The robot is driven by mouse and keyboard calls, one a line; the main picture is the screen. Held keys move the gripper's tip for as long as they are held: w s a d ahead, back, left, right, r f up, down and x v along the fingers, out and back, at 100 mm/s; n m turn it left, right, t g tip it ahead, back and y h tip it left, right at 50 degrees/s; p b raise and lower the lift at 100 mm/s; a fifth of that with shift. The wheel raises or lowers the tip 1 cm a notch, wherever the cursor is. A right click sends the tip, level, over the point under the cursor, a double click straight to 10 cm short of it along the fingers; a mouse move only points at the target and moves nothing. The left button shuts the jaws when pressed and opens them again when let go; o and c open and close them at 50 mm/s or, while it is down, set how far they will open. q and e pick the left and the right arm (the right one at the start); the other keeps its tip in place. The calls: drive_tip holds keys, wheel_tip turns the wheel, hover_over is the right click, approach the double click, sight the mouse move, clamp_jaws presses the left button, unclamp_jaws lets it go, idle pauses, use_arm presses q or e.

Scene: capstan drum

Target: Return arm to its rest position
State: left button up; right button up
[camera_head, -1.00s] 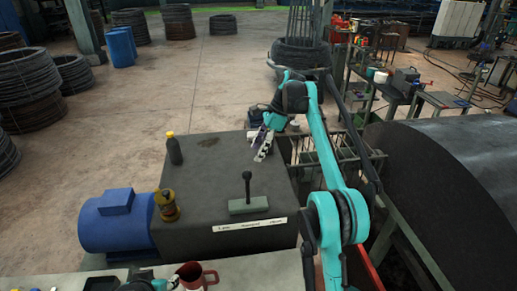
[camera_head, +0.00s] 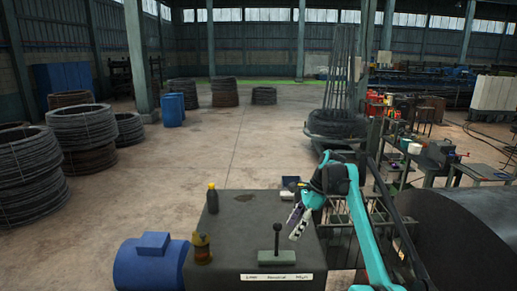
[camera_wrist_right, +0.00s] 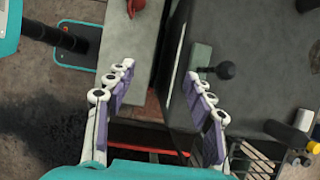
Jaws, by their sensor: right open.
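My right arm (camera_head: 362,232) comes up from the lower right in the head view and bends at a dark joint. Its right gripper (camera_head: 297,222) hangs over the right part of the dark box top (camera_head: 238,222), behind and right of the lever (camera_head: 277,240). In the right wrist view the right gripper's fingers (camera_wrist_right: 158,76) are spread wide with nothing between them. The lever's black knob (camera_wrist_right: 226,70) and green base (camera_wrist_right: 200,58) lie just right of the fingers there, apart from them. My left gripper is not seen.
A dark bottle (camera_head: 212,199) and a brass lantern-like object (camera_head: 202,249) stand on the box's left side. A blue motor (camera_head: 150,264) sits left of it. A large dark drum (camera_head: 450,235) is at right. A red mug (camera_wrist_right: 135,6) shows in the wrist view.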

use_arm(q)
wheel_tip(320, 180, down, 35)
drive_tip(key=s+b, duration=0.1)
drive_tip(key=b, duration=3.4)
use_arm(e)
drive_tip(key=s+d+f+n+t+h, duration=0.2)
drive_tip(key=s+f+n, duration=0.7)
drive_tip(key=s+f, duration=1)
drive_tip(key=s+d+f+n+t+h, duration=0.2)
drive_tip(key=s+f+n, duration=0.7)
drive_tip(key=s+f, duration=1)
wheel_tip(320, 180, down, 7)
drive_tip(key=d+t, duration=0.2)
drive_tip(key=t, duration=0.1)
drive_tip(key=shift+f+h, duration=0.15)
drive_tip(key=shift+h, duration=0.25)
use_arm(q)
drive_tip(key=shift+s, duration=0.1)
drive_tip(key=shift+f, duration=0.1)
